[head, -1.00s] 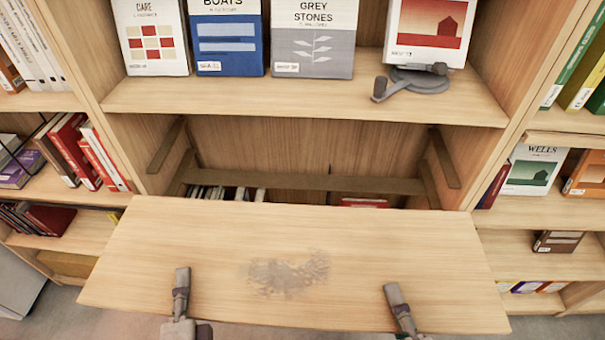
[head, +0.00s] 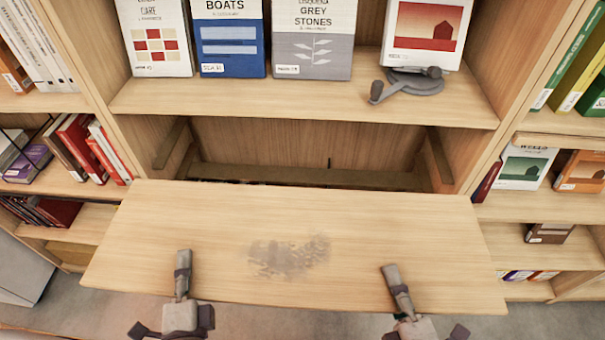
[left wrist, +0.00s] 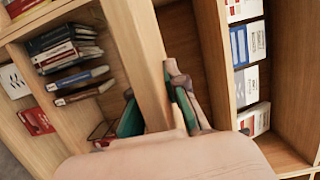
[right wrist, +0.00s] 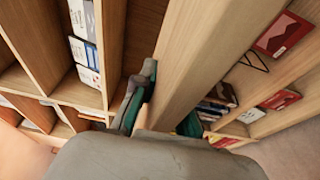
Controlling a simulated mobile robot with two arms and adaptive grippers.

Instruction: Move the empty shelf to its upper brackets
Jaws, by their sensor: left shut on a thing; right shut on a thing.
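The empty shelf (head: 200,228) is a pale wooden board with a grey worn patch in its middle. It is held out in front of the bookcase bay, and its far edge hides the lower part of the bay. My left gripper (head: 183,275) is shut on its front edge left of the middle; my right gripper (head: 397,288) is shut on the same edge to the right. The board's edge also shows between the fingers in the left wrist view (left wrist: 150,70) and right wrist view (right wrist: 185,75). Dark upper brackets show on the bay's left wall (head: 169,143) and right wall (head: 439,155).
A fixed shelf (head: 300,105) above the bay carries several upright books and a grey coiled object (head: 412,82) at its right. Side bays with books flank the opening, their uprights close to the board's ends. Floor shows below the board.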

